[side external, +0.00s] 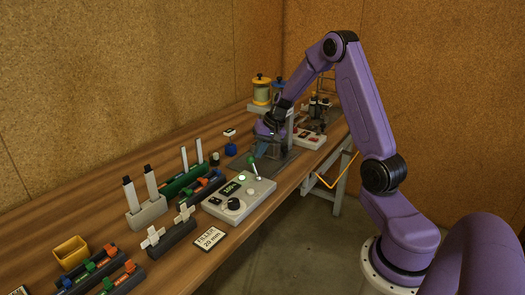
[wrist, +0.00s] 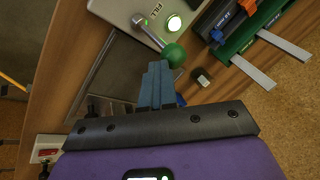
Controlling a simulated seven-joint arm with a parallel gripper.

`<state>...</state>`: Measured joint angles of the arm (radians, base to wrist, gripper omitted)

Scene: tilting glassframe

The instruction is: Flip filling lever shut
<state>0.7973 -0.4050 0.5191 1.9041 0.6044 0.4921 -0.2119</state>
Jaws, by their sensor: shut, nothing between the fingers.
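The filling lever (side external: 255,171) is a metal stick with a green ball knob on a light grey control box (side external: 262,190). It leans toward the far side of the box in the side external view. In the wrist view the lever (wrist: 155,37) runs from its pivot beside the word FILL to the green knob. My gripper (side external: 261,152) has blue fingers, shut and empty. In the wrist view the fingertips (wrist: 161,66) are right beside the knob; I cannot tell whether they touch it. A lit round button (wrist: 174,22) glows next to the pivot.
The box also carries a display (side external: 231,187) and a black dial (side external: 233,204). A green rack (side external: 184,180) with white sticks stands to its left. A yellow-bodied dispenser (side external: 261,90) stands behind my gripper. A small dark block (wrist: 201,77) lies near the fingers.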

